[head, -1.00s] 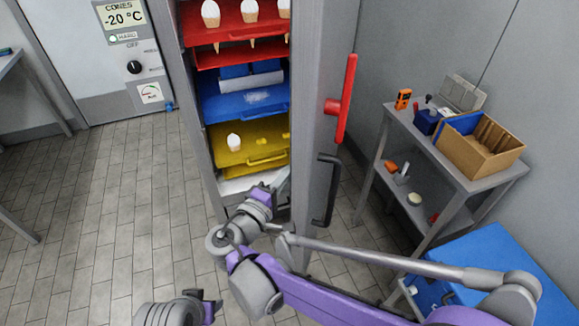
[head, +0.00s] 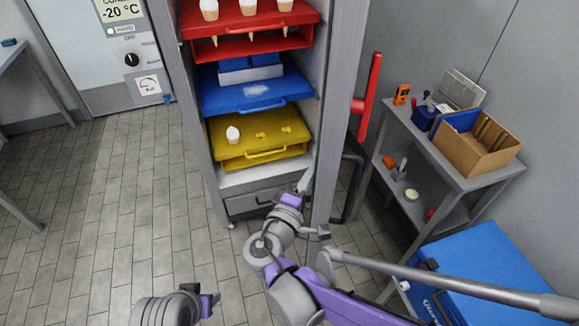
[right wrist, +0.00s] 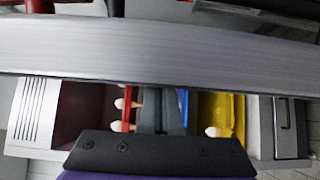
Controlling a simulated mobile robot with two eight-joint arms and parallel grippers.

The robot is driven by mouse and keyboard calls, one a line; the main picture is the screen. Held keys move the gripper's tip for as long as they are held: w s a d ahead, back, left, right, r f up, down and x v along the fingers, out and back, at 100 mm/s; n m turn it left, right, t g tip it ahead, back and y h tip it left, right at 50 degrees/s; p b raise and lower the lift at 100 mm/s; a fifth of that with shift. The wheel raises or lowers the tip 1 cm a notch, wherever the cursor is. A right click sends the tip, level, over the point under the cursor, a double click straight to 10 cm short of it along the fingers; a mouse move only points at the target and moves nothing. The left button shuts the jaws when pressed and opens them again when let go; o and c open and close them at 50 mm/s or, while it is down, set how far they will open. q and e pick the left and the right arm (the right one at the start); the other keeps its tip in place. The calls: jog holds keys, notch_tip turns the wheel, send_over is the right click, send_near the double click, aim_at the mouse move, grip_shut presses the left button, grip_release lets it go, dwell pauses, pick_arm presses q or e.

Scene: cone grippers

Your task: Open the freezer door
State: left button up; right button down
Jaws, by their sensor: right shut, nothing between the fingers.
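The freezer (head: 187,110) stands upright in the middle of the head view with its door (head: 340,110) swung open to the right, seen nearly edge-on. The door bears a red lever (head: 371,97) and a dark bar handle (head: 357,190) on its outer side. My right gripper (head: 307,178) is shut and empty, at the inner side of the door near its lower part. In the right wrist view a metal band (right wrist: 160,45), apparently the door's edge, crosses before the fingers; contact cannot be told. My left gripper (head: 208,305) is low in the head view, its jaws unclear.
Inside are red (head: 250,45), blue (head: 245,97) and yellow (head: 258,140) trays, some with cones. A grey cart (head: 465,178) with a cardboard box (head: 478,142) stands right of the door, a blue chest (head: 490,270) below it.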

aim_at(353, 175)
jog(key=d, duration=0.3)
jog(key=s+d, duration=0.1)
jog(key=d, duration=0.2)
jog(key=s+d+p, duration=0.1)
jog(key=d, duration=0.2)
jog(key=shift+s+r, duration=0.1)
pick_arm(q)
jog(key=r, duration=0.1)
jog(key=r+p, duration=0.1)
jog(key=shift+s+d+r, duration=0.15)
jog(key=shift+d+r, duration=0.15)
jog(key=shift+r, duration=0.05)
pick_arm(e)
jog(key=d, duration=1.3)
jog(key=shift+d, duration=0.15)
pick_arm(q)
jog(key=shift+s+a+r+p, duration=0.3)
jog(key=shift+s+a+p, duration=0.05)
jog(key=shift+a, duration=0.25)
jog(key=shift+s+a+r+p, duration=0.25)
jog(key=shift+s+a+p, duration=0.1)
jog(key=shift+a, duration=0.25)
pick_arm(e)
jog(key=d+v, duration=0.1)
jog(key=v, duration=1)
jog(key=shift+s+a, duration=0.2)
jog(key=shift+s, duration=0.35)
